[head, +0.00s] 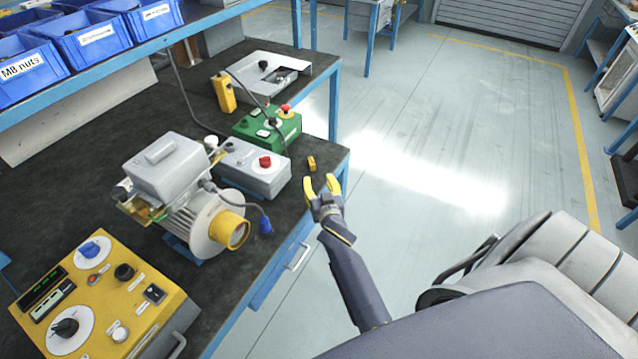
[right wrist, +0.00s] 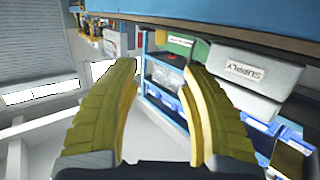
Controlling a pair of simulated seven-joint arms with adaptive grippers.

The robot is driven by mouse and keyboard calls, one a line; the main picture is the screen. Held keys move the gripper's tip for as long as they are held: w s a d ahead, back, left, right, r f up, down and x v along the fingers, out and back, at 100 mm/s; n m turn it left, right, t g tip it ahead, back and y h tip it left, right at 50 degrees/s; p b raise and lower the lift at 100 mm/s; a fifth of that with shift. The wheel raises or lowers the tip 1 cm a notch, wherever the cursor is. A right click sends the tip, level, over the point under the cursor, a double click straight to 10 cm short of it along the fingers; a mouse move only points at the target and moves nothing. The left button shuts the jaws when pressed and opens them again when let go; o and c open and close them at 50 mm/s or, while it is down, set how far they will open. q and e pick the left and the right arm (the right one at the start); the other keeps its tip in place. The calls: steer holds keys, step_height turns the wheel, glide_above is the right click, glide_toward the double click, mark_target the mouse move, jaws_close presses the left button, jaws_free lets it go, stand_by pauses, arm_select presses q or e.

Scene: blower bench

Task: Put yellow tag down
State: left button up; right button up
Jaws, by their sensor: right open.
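The small yellow tag (head: 311,162) stands on the dark bench mat near the bench's right edge, to the right of the grey box with the red knob. My right gripper (head: 321,181) is open and empty just in front of the tag, with a small gap between them in the head view. In the right wrist view its two yellow fingers (right wrist: 160,70) are spread, with nothing held between them. I cannot make out the tag in that view. My left gripper is not in view.
The grey supply box (head: 258,168) stands left of the tag, with a green control box (head: 268,128) behind it. A motor-blower unit (head: 180,190) and a yellow control panel (head: 95,300) stand nearer. Blue bins (head: 95,42) line the shelf.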

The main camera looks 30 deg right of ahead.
steer(key=shift+s, duration=0.25)
stand_by(0.4)
